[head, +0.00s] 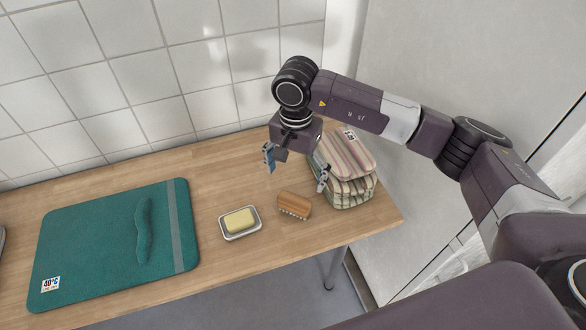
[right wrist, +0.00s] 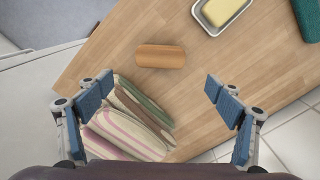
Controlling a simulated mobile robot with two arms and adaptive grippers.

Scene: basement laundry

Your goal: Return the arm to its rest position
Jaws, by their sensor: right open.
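My right arm reaches in from the right in the head view. Its gripper (head: 296,172) is open and empty above the right part of the wooden table, over the brush and beside the stack of striped cloths. In the right wrist view the two blue-padded fingers (right wrist: 168,98) stand wide apart. The wooden brush (head: 294,205) lies on the table below the gripper; it also shows in the right wrist view (right wrist: 160,56). The striped folded cloths (head: 346,160) lie at the table's right end, partly behind a finger. My left gripper is not in view.
A yellow soap (head: 239,220) sits in a white dish (head: 226,234). A teal mat (head: 95,235) with a teal strip-like item (head: 144,232) on it lies at left. A tiled wall (head: 140,75) stands behind the table (head: 215,180). A pale cabinet (head: 425,75) stands at right.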

